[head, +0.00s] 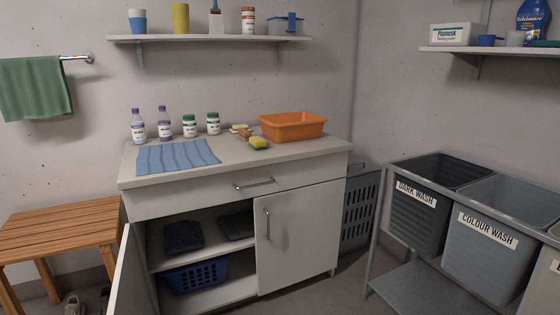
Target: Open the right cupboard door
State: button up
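The cupboard's right door (301,238) is a flat pale panel below the drawer, and it stands shut. Its upright metal bar handle (267,223) is near the door's left edge. The left door (131,278) is swung open toward me, and its lower part is cut off by the picture edge. Behind it, the left compartment shows dark folded items (183,237) on the inner shelf and a blue basket (196,275) below. The drawer (215,190) above is shut. My gripper is not in view.
A slatted wooden bench (60,226) stands left of the cupboard, with shoes (73,305) beneath. A grey slotted hamper (361,208) stands just right of the cupboard. A metal rack with labelled wash bins (490,255) fills the right side. Some floor shows between cupboard and rack.

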aim_at(298, 230)
jog(key=i+j+u, duration=0.3)
jog(key=u, duration=0.25)
jog(key=i+u, duration=0.65)
jog(key=u, duration=0.2)
jog(key=i+j+z, duration=0.2)
jog(key=j+z, duration=0.15)
jog(key=j, duration=0.15)
jog(key=i+j+z, duration=0.2)
jog(key=j+z, duration=0.5)
jog(key=k+j+z, duration=0.15)
jog(key=j+z, duration=0.35)
jog(key=l+u, duration=0.1)
jog(key=u, duration=0.75)
jog(key=l+u, duration=0.2)
jog(key=u, duration=0.6)
jog(key=l+u, duration=0.15)
jog(key=u, duration=0.25)
jog(key=k+l+u, duration=0.1)
jog(key=u, duration=0.25)
jog(key=k+l+u, duration=0.15)
jog(key=u, duration=0.2)
jog(key=k+l+u, duration=0.1)
jog(key=u, duration=0.25)
jog(key=k, duration=0.05)
